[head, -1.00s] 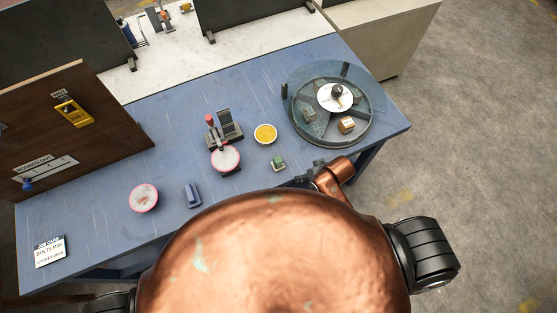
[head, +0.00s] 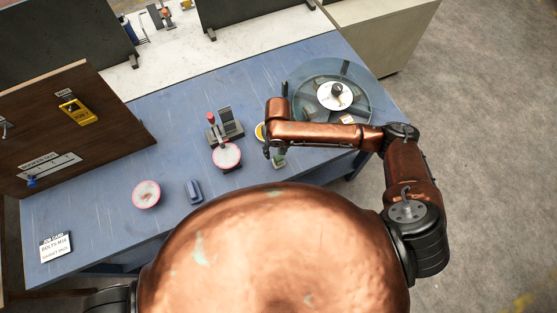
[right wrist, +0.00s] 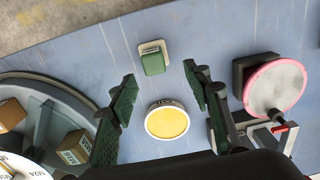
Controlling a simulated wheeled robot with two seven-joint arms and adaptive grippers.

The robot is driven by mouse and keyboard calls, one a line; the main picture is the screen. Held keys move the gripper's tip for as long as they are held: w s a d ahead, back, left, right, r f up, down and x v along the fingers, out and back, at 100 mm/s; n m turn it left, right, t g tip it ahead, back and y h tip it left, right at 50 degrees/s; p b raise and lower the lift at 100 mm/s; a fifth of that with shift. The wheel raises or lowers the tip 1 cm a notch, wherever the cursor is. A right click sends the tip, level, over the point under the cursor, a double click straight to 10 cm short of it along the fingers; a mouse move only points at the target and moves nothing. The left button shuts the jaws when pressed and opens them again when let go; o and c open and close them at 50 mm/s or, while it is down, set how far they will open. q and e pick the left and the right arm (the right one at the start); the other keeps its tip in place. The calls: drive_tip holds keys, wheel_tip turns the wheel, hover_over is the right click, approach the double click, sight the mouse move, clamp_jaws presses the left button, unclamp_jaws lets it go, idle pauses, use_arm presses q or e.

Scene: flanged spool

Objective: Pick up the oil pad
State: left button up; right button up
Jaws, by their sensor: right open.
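A round white-rimmed dish with a yellow top, which I take to be the oil pad (right wrist: 167,121), lies on the blue bench. In the right wrist view it shows between the fingers of my right gripper (right wrist: 159,73), which is open and empty. In the head view only the left edge of the oil pad (head: 260,131) shows past my right arm. My right gripper (head: 270,151) points down above the bench there, close to the pad. I cannot tell its exact height. My left gripper is not in view.
A green block on a pale base (right wrist: 154,58) lies close by. A pink-rimmed disc (right wrist: 276,87) on a dark stand is to the right. A round glass turntable (head: 358,82) with small boxes is at the bench's right end.

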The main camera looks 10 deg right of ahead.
sight(279, 157)
drive_tip(key=shift+w+d, duration=0.25)
drive_tip(key=shift+d, duration=0.1)
drive_tip(key=shift+f, duration=0.3)
drive_tip(key=shift+s+d+f+p, duration=0.1)
drive_tip(key=shift+f+p, duration=0.2)
drive_tip(key=shift+f, duration=1.5)
drive_tip(key=shift+s+f+p, duration=0.1)
drive_tip(key=shift+f+p, duration=0.15)
drive_tip(key=shift+f, duration=1.5)
drive_tip(key=shift+c, duration=0.7)
clamp_jaws()
